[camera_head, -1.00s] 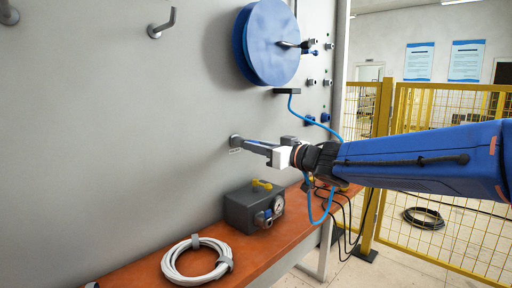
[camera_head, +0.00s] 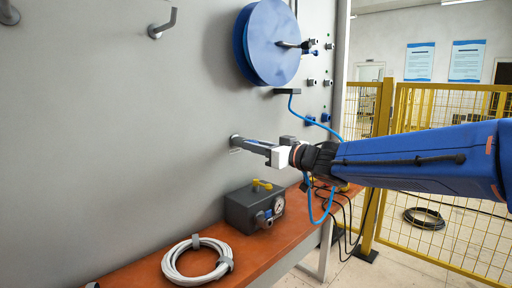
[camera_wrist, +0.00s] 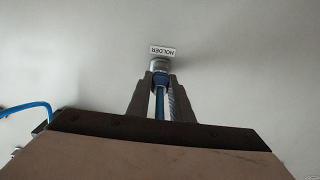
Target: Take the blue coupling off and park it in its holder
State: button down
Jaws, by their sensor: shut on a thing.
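My gripper (camera_head: 243,142) reaches the grey wall in the head view, its fingers at the round grey holder (camera_head: 235,139). In the wrist view my gripper (camera_wrist: 161,79) is shut on the blue coupling (camera_wrist: 161,80). The coupling sits between the fingertips, in line with the holder (camera_wrist: 159,65) under a white HOLDER label (camera_wrist: 162,51). The coupling's front end meets the holder's grey body, but I cannot tell how far it is seated. A blue hose (camera_wrist: 160,105) runs back from the coupling between the fingers. The coupling is hidden by the fingers in the head view.
A grey box with a gauge (camera_head: 253,207) and a coiled white cable (camera_head: 196,260) are on the orange bench (camera_head: 284,239) below. A blue reel (camera_head: 266,42) is on the wall above. A yellow fence (camera_head: 440,200) stands at the right. The wall around the holder is clear.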

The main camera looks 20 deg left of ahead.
jog(key=shift+w+a, duration=0.15)
jog(key=shift+a, duration=0.25)
jog(key=c, duration=1.5)
grip_release()
jog(key=shift+d, duration=0.1)
